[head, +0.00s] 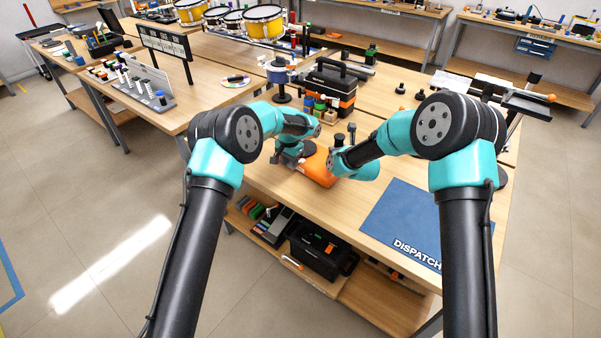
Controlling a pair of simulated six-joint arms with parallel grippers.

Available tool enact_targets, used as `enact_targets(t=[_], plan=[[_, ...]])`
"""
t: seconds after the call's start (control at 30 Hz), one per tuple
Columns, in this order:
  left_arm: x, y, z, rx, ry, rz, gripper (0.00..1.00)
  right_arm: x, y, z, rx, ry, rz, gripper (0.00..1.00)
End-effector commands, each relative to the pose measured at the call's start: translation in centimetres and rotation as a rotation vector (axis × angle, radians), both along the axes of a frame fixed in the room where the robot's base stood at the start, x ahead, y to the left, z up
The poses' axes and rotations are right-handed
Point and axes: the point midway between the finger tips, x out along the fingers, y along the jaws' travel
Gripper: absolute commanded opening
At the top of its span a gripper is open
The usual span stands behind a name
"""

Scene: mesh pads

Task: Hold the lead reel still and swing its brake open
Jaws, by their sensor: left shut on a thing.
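An orange case (318,168), which I take for the lead reel, lies on the wooden bench in front of me, between my two grippers. My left gripper (292,155) is low at its left side and shut on it; the fingertips are small and partly hidden. My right gripper (333,160) is at the right side of the orange case, partly over it. Its fingers are too small to tell open from shut, and I cannot tell whether it touches. The brake cannot be made out; the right wrist hides part of the reel.
A black and orange toolbox (330,88) and a blue reel on a stand (278,75) stand behind. A blue dispatch mat (405,222) lies at the right front. Small dark posts (351,130) stand just behind the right gripper. Bare bench lies between case and mat.

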Motion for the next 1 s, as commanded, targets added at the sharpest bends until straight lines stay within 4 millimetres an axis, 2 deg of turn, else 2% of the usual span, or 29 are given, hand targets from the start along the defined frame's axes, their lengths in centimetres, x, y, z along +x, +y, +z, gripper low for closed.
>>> enact_targets(t=[0.03, 0.23, 0.27, 0.53, 0.83, 1.0], plan=[[0.2, 0.4, 0.1, 0.001, -0.003, 0.005, 0.09, -0.3, -0.2, -0.8, -0.003, 0.019, -0.001, 0.0], [0.2, 0.4, 0.1, 0.002, -0.002, 0.005, 0.09, -0.3, -0.3, -0.8, -0.002, 0.019, -0.002, 0.0], [0.2, 0.5, 0.1, 0.002, -0.002, 0.005, 0.33, -0.3, -0.3, -0.8, -0.002, 0.019, -0.003, 0.0], [0.1, 0.3, 0.0, 0.001, -0.001, 0.003, 0.59, -0.3, -0.3, -0.8, -0.002, 0.019, -0.003, 0.0], [0.1, 0.2, 0.1, 0.001, -0.001, 0.002, 0.6, -0.3, -0.3, -0.8, -0.002, 0.018, -0.003, 0.0], [0.1, 0.2, 1.4, 0.001, -0.003, 0.002, 0.6, -0.3, -0.4, -0.8, -0.002, 0.018, -0.004, 0.0]])
